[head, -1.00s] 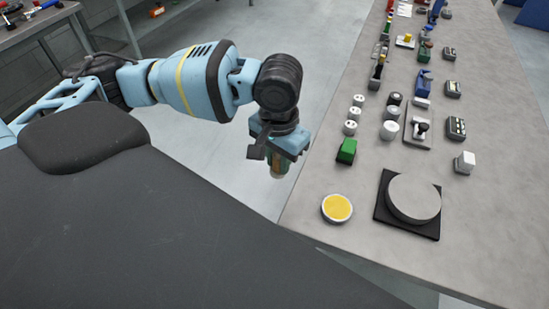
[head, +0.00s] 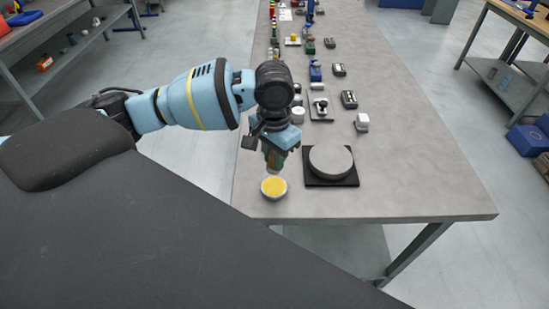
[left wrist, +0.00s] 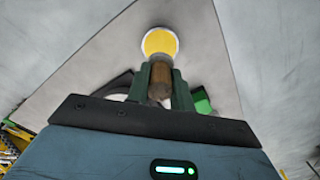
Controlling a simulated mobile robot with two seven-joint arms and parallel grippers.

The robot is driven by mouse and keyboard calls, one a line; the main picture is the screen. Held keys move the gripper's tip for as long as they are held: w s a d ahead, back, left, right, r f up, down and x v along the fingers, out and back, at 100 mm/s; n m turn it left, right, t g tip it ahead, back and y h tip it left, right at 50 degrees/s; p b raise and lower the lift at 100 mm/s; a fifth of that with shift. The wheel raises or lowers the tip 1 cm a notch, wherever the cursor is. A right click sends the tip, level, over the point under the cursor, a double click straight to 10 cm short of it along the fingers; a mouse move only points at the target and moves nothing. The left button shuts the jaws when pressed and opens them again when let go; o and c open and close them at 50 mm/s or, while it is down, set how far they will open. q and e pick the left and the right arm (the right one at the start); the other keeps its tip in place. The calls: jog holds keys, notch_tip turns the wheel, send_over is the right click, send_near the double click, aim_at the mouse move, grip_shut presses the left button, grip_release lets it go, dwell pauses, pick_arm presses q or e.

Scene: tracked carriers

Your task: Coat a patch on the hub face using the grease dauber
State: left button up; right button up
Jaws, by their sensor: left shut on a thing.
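My left gripper (head: 275,158) points down over the near left corner of the bench. It is shut on the grease dauber, whose brown handle (left wrist: 160,82) shows between the fingers in the left wrist view. The dauber's pale lower end (head: 272,172) is just above or at the grease dish (head: 274,189); I cannot tell if they touch. The dish is round and white-rimmed with yellow grease, and it also shows in the left wrist view (left wrist: 160,42). The hub, a round grey disc with a flat face (head: 331,160), lies on a black square pad (head: 331,182) to the right. My right gripper is out of view.
The grey bench (head: 420,190) is bare to the right of the hub. A green block (left wrist: 201,101) shows beside the fingers in the left wrist view.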

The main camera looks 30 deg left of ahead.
pick_arm(q)
jog(key=shift+f, duration=0.15)
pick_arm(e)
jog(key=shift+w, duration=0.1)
pick_arm(q)
jog(key=shift+f, duration=0.9)
notch_tip(320, 180, down, 3)
jog(key=shift+r+b, duration=0.1)
jog(key=shift+b, duration=0.3)
jog(key=shift+f, duration=0.6)
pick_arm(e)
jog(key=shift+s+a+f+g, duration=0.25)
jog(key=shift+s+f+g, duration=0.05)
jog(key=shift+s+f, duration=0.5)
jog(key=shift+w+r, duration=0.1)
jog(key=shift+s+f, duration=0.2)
pick_arm(q)
jog(key=shift+f, duration=0.5)
jog(key=shift+f, duration=0.2)
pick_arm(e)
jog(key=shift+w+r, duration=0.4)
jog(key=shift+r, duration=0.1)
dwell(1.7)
